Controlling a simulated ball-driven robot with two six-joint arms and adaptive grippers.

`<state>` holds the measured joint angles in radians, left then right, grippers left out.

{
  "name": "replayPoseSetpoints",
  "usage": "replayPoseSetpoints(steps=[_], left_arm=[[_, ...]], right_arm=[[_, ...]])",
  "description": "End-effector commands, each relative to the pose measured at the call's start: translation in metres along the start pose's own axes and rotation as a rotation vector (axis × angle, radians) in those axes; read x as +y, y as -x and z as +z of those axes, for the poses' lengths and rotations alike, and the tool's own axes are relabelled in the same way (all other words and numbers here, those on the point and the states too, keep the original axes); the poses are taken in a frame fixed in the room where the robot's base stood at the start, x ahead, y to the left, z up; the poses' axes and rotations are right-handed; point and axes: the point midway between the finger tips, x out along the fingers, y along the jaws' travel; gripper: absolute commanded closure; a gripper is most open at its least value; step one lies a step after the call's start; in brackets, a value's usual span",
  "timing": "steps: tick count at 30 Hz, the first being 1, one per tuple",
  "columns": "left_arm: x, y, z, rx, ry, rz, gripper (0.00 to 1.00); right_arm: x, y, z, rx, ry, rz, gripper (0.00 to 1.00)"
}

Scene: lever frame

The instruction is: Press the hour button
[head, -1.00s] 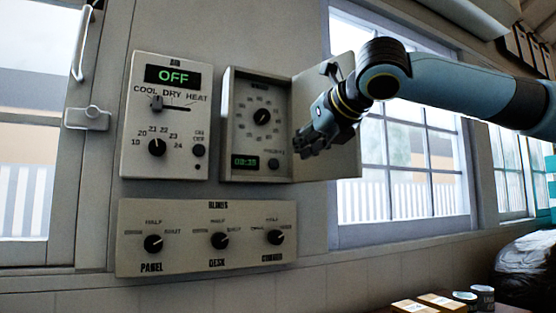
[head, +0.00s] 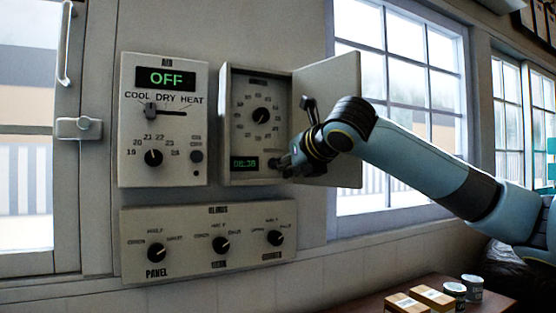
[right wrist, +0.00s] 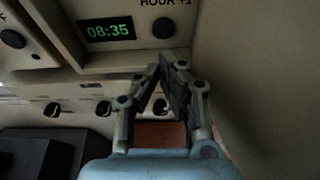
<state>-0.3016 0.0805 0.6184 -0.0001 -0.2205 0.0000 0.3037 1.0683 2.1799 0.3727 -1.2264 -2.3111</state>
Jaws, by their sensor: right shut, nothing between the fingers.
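The hour button (right wrist: 163,28) is a dark round knob under the label "HOUR +1", right of a green display (right wrist: 108,31) reading 08:35. In the head view the display (head: 245,163) sits low in the open timer box (head: 226,120), and my gripper covers most or all of the button. My right gripper (head: 284,164) is shut and empty, in front of the box's lower right corner. In the right wrist view its fingertips (right wrist: 166,66) meet just below the button in the picture, with a visible gap. My left gripper is not in view.
The box's open door (head: 335,95) stands to the right, behind my right arm. An OFF-reading control panel (head: 163,120) is left of the box; a blinds panel (head: 205,245) with three knobs is below. Small boxes (head: 433,297) and tins (head: 472,288) stand on a table lower right.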

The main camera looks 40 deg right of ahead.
Motion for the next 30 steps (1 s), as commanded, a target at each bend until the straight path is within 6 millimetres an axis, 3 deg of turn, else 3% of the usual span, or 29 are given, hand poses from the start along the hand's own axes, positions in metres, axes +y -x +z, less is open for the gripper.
replayPoseSetpoints(steps=[11,23,30], left_arm=[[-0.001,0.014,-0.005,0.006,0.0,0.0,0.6],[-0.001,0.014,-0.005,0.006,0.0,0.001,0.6],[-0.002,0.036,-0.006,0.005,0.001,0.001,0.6]], right_arm=[[0.0,-0.037,0.012,0.001,-0.002,0.001,1.0],[0.0,-0.04,0.012,0.0,0.001,0.001,1.0],[0.0,-0.04,0.016,0.003,0.0,0.001,1.0]])
